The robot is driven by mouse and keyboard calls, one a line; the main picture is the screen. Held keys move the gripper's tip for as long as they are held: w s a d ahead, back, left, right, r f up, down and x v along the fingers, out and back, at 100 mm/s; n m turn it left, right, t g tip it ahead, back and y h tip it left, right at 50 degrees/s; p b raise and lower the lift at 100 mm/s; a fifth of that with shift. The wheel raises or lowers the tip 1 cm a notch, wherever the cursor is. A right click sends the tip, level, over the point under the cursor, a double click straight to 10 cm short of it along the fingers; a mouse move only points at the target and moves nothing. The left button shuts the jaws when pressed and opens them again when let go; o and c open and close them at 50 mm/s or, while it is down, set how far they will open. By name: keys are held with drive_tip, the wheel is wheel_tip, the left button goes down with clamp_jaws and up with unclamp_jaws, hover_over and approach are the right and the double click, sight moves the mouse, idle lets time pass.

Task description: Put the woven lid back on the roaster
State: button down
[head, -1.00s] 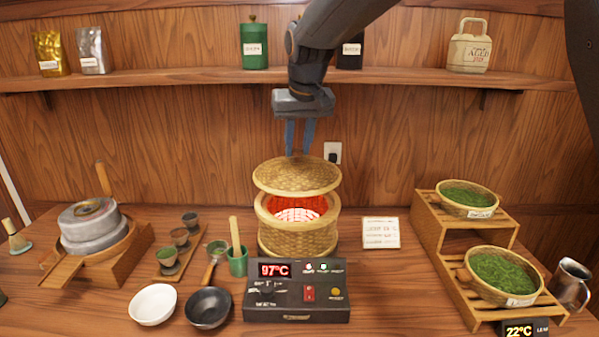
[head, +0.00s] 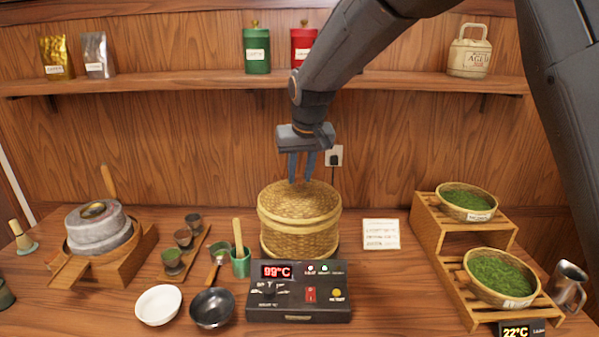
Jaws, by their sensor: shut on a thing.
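The woven lid (head: 275,200) sits on top of the round woven roaster (head: 300,240), covering its opening. The lid looks level, and no red glow shows between lid and basket. My gripper (head: 301,181) points straight down above the middle of the lid, its blue fingers shut at the lid's top. The knob or grip between the fingertips is hidden. The roaster's black control box (head: 298,291) stands in front and reads 99°C.
A small white card (head: 381,234) and a tiered wooden rack (head: 440,232) with leaf baskets are to the right. Cups, a whisk pot (head: 240,262) and two bowls are to the left. The shelf (head: 400,80) with tins runs behind my arm.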

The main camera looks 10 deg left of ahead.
drive_tip(key=shift+f, duration=0.35)
drive_tip(key=c, duration=1.4)
unclamp_jaws()
drive_tip(key=shift+c, duration=0.2)
drive_tip(key=shift+r, duration=0.55)
drive_tip(key=b+v, duration=0.3)
drive_tip(key=v, duration=0.9)
